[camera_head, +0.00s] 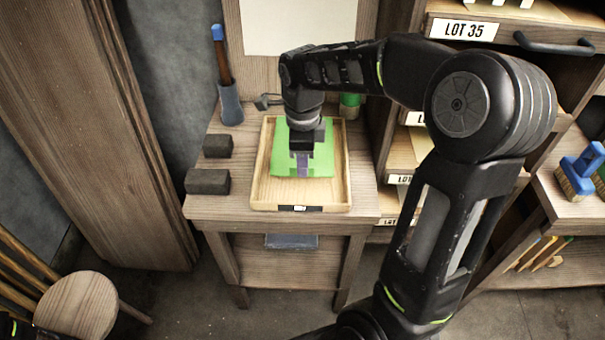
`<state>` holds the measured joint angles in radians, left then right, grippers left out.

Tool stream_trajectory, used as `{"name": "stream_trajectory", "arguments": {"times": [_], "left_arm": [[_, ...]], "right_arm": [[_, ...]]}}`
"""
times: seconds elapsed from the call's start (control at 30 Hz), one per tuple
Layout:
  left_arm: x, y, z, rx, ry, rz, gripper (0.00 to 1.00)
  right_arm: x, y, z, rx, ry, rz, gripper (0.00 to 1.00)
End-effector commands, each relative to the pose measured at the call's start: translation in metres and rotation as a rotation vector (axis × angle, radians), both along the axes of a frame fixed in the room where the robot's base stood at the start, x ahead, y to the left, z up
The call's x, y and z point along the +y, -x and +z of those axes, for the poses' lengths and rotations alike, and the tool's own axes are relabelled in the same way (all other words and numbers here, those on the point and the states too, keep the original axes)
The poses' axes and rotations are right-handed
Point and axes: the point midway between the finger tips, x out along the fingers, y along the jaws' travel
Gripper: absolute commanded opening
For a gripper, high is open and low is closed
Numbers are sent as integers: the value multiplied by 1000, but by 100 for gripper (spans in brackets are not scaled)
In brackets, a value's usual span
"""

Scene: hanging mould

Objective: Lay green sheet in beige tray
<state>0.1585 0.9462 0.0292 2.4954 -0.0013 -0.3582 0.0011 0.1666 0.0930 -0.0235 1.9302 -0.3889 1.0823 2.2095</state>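The beige tray (341,190) is a shallow wooden tray on the small wooden table, with a small label on its front edge. The green sheet (325,158) lies over the back and middle of the tray, within its rim. The bare tray floor shows in front of it. My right gripper (303,170) points down over the middle of the sheet, its fingertips at or just above it. A purple-grey patch shows between the fingers. I cannot tell whether they are open or shut on the sheet. The wrist hides part of the sheet's back. My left gripper is not in view.
Two dark blocks (208,182) sit left of the tray. A holder with a blue-topped tool (229,100) stands behind them. A green-capped item (349,105) is behind the tray. Shelves with lot labels (463,29) stand at right. A stool (77,305) is at lower left.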

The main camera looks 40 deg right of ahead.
Motion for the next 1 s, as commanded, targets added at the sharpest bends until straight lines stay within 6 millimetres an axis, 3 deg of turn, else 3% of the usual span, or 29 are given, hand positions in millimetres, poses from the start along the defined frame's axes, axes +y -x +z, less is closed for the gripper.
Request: {"name": "stream_trajectory", "arguments": {"times": [0.33,0.77,0.8,1.0], "left_arm": [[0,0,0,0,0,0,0],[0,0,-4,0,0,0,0],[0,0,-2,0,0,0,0],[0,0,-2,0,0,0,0]], "right_arm": [[0,1,-35,2,0,1,0],[0,0,-42,-1,0,1,0],[0,0,-40,-1,0,1,6],[0,0,-40,-1,0,1,23]]}}
